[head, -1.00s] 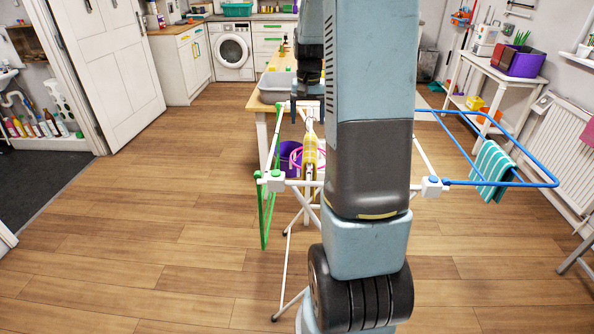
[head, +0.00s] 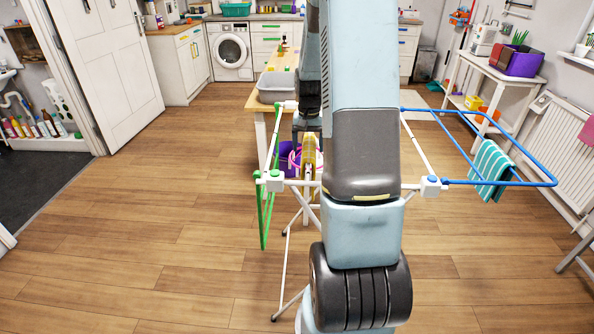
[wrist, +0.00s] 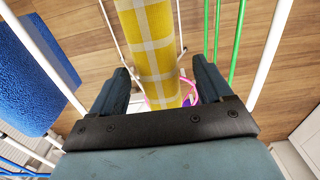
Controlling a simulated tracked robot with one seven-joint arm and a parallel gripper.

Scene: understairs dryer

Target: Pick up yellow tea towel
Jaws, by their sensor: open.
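The yellow tea towel with a white check (wrist: 152,45) hangs on the drying rack. In the wrist view it runs between the two open fingers of my gripper (wrist: 165,80), with a gap on either side. In the head view the yellow towel (head: 308,152) shows as a narrow strip just below my gripper (head: 308,130), partly hidden by my arm. The drying rack (head: 290,183) has white rails, a green wing on the left and a blue wing on the right.
A teal striped towel (head: 491,170) hangs on the blue wing. A blue cloth (wrist: 30,75) shows at the left of the wrist view. A purple bucket (head: 288,158) stands behind the rack. A grey basin (head: 275,86) sits on the wooden table. Floor at left is clear.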

